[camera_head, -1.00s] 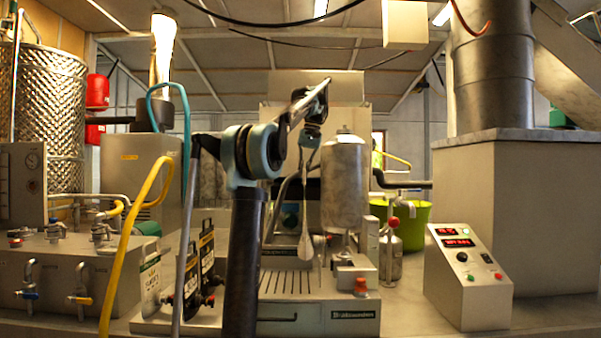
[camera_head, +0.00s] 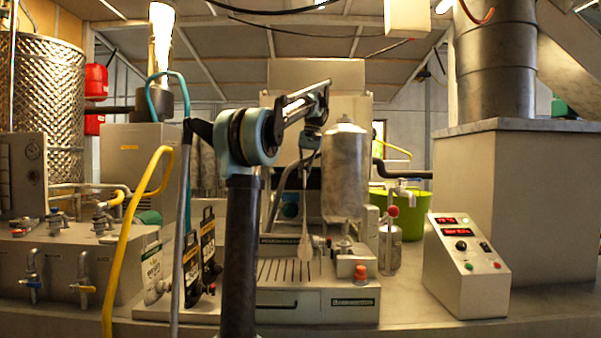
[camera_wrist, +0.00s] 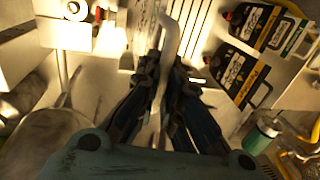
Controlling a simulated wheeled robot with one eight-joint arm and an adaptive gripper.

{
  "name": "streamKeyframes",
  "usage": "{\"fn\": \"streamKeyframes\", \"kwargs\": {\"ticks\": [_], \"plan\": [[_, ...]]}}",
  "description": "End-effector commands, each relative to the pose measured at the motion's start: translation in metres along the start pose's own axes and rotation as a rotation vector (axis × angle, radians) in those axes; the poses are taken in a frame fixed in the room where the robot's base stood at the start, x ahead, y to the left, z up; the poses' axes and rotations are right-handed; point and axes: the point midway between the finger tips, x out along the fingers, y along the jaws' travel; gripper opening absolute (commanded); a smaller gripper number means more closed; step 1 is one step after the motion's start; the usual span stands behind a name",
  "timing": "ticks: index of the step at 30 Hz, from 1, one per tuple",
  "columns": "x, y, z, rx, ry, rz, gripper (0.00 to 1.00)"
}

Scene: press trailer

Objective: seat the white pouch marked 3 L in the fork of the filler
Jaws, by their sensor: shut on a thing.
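My gripper (camera_head: 311,150) hangs in front of the filler (camera_head: 344,178), pointing down. It is shut on a pale pouch (camera_head: 305,246), seen nearly edge-on and hanging upright, so its marking cannot be read. In the wrist view my gripper (camera_wrist: 167,72) has its dark fingers close on either side of the pale pouch (camera_wrist: 158,105). The pouch hangs above the slotted tray (camera_head: 272,268), left of the filler's nozzle parts (camera_head: 343,246). The fork cannot be made out clearly, nor whether the pouch touches it.
Left of the tray stand a white pouch with a green label (camera_head: 152,268) and black pouches (camera_head: 192,268). A control box (camera_head: 466,275) stands right, and a steel canister (camera_head: 390,250) beside the filler. A yellow hose (camera_head: 130,240) crosses the left foreground.

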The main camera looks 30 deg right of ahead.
Motion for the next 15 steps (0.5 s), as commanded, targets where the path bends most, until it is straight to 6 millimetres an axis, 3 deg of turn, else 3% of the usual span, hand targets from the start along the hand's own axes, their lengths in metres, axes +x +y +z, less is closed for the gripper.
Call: {"fn": "streamKeyframes", "kwargs": {"ticks": [15], "plan": [[0.025, 0.005, 0.000, 0.001, 0.000, 0.000, 0.00]]}}
